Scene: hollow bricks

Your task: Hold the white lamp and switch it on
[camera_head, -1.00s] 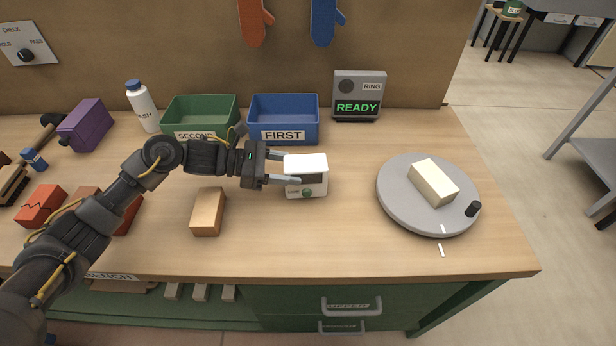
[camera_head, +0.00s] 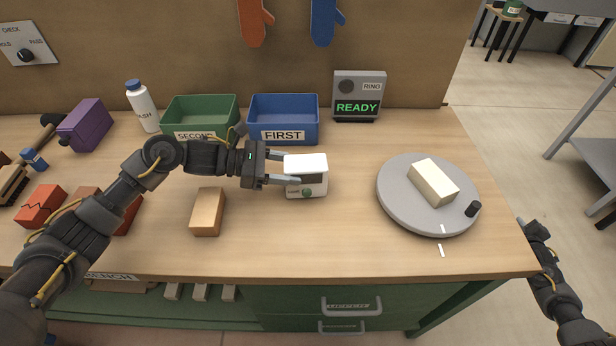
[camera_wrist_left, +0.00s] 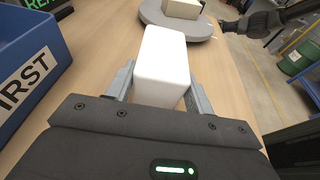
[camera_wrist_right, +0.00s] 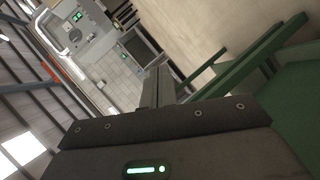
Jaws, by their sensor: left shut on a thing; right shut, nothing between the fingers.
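The white lamp (camera_head: 306,166) is a small box with a dark panel and a green round button (camera_head: 307,193) low on its front face in the head view. It stands on the bench. My left gripper (camera_head: 284,168) comes from the left and is shut on the lamp, one finger on each side. The left wrist view shows the lamp's plain white top (camera_wrist_left: 163,60) between the fingers. My right gripper (camera_wrist_right: 158,88) is shut and empty in the right wrist view. In the head view my right arm (camera_head: 550,275) shows beyond the bench's right edge; its fingertips are hard to make out.
A grey turntable (camera_head: 400,211) with a cream brick (camera_head: 433,182) and a dark knob is on the right. A tan brick (camera_head: 208,211) lies left of the lamp. The blue FIRST bin (camera_head: 284,112) and green SECOND bin (camera_head: 200,113) stand behind. Bench before the lamp is clear.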

